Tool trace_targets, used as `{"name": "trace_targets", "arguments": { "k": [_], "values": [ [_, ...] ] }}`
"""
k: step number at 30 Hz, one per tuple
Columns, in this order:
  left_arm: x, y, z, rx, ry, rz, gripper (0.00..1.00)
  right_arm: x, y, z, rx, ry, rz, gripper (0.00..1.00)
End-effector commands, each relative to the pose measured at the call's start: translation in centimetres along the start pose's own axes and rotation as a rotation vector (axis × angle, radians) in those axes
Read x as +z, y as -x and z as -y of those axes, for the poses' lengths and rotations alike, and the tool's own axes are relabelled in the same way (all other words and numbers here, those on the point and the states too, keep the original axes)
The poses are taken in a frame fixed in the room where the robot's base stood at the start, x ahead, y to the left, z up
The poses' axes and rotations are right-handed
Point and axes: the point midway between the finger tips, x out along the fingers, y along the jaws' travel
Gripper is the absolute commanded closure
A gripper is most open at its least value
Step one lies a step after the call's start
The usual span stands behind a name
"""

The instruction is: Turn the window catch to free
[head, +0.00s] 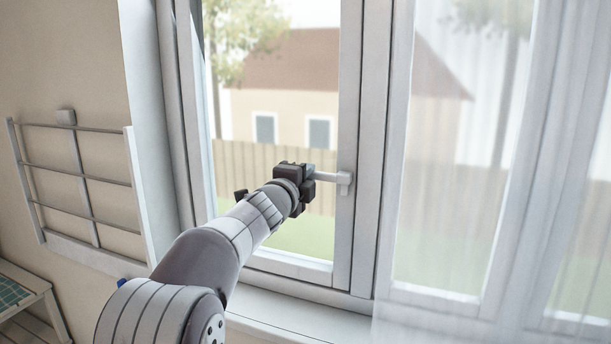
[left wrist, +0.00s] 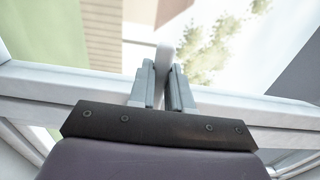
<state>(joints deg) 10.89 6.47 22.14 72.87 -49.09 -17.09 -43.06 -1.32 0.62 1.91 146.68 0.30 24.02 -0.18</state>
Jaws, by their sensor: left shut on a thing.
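The window catch (head: 344,180) is a pale grey handle on the right upright of the left window sash. Its lever (head: 325,176) lies roughly level, pointing left from its mount. My left gripper (head: 310,174) is shut on the lever's left part, in front of the glass. In the left wrist view my two grey fingers (left wrist: 167,88) close around the lever (left wrist: 164,58), whose end shows between and beyond them. The gripper body hides the lever's left end in the head view. My right gripper is not in view.
The window sash (head: 347,130) looks closed. A sheer curtain (head: 455,170) covers the panes on the right. A wall drying rack (head: 80,180) hangs at left, above a small shelf (head: 25,290). The window sill (head: 270,315) looks bare.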

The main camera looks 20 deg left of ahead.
Motion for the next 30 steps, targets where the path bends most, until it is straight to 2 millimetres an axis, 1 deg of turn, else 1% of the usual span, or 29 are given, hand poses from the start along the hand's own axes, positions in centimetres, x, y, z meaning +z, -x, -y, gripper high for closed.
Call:
{"name": "trace_targets", "arguments": {
  "k": [1, 2, 3, 11, 14, 17, 24, 27, 30],
  "values": [
    [0.0, 0.1, 0.3, -0.005, -0.005, -0.001, 0.72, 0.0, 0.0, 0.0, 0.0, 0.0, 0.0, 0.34],
    [0.0, 0.1, 0.3, -0.005, -0.004, -0.001, 0.62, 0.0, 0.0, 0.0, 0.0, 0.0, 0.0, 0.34],
    [0.0, 0.1, 0.3, -0.005, -0.004, -0.001, 0.55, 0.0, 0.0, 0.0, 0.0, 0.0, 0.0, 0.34],
    [0.0, 0.1, 0.1, -0.003, -0.001, 0.0, 0.55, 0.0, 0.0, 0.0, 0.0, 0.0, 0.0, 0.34],
    [0.0, 0.7, 0.0, -0.003, -0.001, 0.0, 0.55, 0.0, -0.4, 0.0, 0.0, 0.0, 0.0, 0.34],
    [0.0, 2.5, -0.1, -0.005, -0.003, 0.0, 0.55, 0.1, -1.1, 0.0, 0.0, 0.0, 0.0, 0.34],
    [0.0, 8.8, 0.2, -0.006, -0.003, 0.001, 0.55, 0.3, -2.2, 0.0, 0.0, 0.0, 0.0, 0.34],
    [0.0, 10.9, 0.2, -0.005, -0.003, 0.001, 0.55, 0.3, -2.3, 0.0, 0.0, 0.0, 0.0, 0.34],
    [0.0, 12.3, 0.4, -0.006, -0.003, 0.001, 0.55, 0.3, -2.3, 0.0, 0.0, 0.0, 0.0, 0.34]
  ]
}}
